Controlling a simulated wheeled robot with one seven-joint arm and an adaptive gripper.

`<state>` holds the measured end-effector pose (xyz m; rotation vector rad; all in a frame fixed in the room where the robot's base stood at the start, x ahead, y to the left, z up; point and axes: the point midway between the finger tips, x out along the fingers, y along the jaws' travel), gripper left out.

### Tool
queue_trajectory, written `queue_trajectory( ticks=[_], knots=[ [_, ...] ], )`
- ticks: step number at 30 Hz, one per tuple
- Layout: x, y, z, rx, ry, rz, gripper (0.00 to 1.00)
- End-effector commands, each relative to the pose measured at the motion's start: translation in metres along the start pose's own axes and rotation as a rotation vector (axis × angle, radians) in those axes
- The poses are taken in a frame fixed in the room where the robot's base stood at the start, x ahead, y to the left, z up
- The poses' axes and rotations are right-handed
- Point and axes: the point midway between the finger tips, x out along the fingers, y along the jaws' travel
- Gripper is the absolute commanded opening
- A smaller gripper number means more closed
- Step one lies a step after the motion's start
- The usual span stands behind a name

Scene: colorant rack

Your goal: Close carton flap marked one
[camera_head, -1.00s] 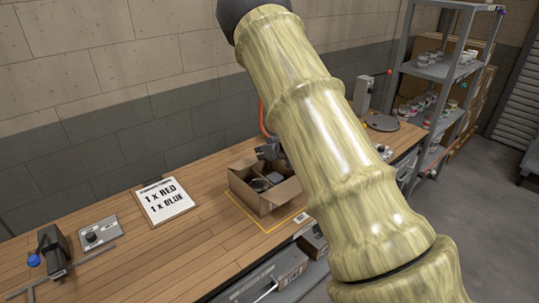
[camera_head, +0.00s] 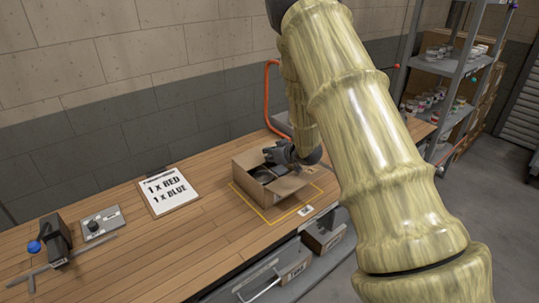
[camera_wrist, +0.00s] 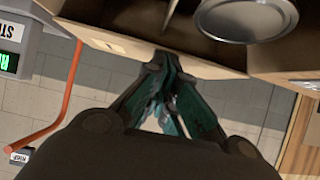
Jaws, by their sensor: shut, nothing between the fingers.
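The open cardboard carton (camera_head: 288,193) stands on the wooden bench, inside a yellow outline. Dark can shapes show inside it. My gripper (camera_head: 272,153) is at the carton's back right edge, partly hidden by my arm. In the wrist view, my gripper (camera_wrist: 166,62) has its fingers together and empty, with tips at the edge of a cardboard panel (camera_wrist: 205,68); I cannot tell whether they touch. A round metal can lid (camera_wrist: 245,17) shows beyond that panel. Small pale labels show on the cardboard, but I cannot read a flap number.
An order board (camera_head: 167,190) reads "1 x RED, 1 x BLUE". An orange hose (camera_head: 267,95) rises behind the carton. A shelf of cans (camera_head: 440,65) stands at right.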

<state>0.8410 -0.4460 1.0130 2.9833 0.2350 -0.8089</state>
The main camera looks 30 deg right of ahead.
Motion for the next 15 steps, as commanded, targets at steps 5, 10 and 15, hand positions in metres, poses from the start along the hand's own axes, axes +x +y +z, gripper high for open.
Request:
queue_trajectory(
  ticks=[5,10,15],
  knots=[
    [-0.003,0.000,-0.001,0.002,-0.005,0.001,0.00],
    [-0.006,0.000,-0.008,0.002,-0.004,0.001,0.00],
    [-0.008,0.000,-0.012,0.002,-0.003,0.001,0.00]
  ],
)
